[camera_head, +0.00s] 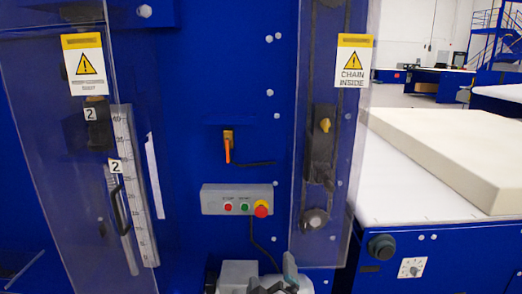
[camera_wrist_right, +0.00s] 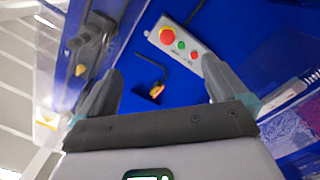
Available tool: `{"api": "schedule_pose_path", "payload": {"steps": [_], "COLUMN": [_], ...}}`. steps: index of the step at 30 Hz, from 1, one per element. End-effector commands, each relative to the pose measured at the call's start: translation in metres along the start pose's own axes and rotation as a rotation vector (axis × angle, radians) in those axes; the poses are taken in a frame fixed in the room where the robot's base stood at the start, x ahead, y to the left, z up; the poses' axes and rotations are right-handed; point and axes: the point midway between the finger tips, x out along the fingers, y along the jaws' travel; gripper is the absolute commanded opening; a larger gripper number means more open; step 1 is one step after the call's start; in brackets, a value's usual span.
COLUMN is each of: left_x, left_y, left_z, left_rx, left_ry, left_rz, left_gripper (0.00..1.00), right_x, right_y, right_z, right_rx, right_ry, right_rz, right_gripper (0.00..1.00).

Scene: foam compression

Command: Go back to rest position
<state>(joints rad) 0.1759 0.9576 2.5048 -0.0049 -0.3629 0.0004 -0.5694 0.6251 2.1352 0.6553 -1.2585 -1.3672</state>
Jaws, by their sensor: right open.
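My right gripper (camera_head: 272,279) shows at the bottom middle of the head view, in front of the blue machine (camera_head: 185,245). In the right wrist view the right gripper (camera_wrist_right: 160,78) has its two dark fingers spread apart with nothing between them. It is below the grey control box (camera_head: 237,199) with red, green and red-and-yellow buttons. The control box (camera_wrist_right: 180,43) also shows beyond the fingers in the wrist view. My left gripper is not in view.
An orange-handled switch (camera_head: 227,146) sits above the control box. Clear guards with warning labels flank it, the right one (camera_head: 338,120) covering a chain. A ruler scale (camera_head: 137,185) is at left. A cream foam block (camera_head: 455,150) lies on the white table (camera_head: 385,190) at right.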

Motion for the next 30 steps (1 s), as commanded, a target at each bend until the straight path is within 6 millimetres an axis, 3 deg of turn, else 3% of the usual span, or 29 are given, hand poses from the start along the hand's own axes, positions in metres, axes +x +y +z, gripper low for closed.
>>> {"api": "schedule_pose_path", "payload": {"steps": [4,11,14,17,20,21,24,27,30], "left_x": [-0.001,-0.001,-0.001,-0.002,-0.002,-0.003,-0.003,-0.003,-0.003], "left_y": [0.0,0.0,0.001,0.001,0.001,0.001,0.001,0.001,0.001], "left_z": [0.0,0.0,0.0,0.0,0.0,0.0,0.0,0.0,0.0], "left_rx": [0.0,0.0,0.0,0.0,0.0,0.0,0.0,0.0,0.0], "left_ry": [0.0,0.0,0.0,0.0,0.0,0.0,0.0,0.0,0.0], "left_rz": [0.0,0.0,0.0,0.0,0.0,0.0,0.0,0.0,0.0], "left_gripper": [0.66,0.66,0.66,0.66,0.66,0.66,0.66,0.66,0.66], "right_x": [0.017,0.025,0.02,0.003,-0.036,-0.058,-0.122,-0.19,-0.236], "right_y": [0.004,0.001,-0.012,-0.035,-0.072,-0.089,-0.132,-0.167,-0.184], "right_z": [0.047,0.131,0.181,0.242,0.306,0.327,0.36,0.363,0.349], "right_rx": [-0.017,-0.066,-0.076,-0.029,0.109,0.186,0.416,0.647,0.808], "right_ry": [-0.091,-0.234,-0.312,-0.414,-0.554,-0.62,-0.806,-1.015,-1.2], "right_rz": [0.011,-0.018,-0.081,-0.192,-0.352,-0.423,-0.599,-0.754,-0.84], "right_gripper": [1.0,1.0,1.0,1.0,1.0,1.0,1.0,1.0,1.0]}}
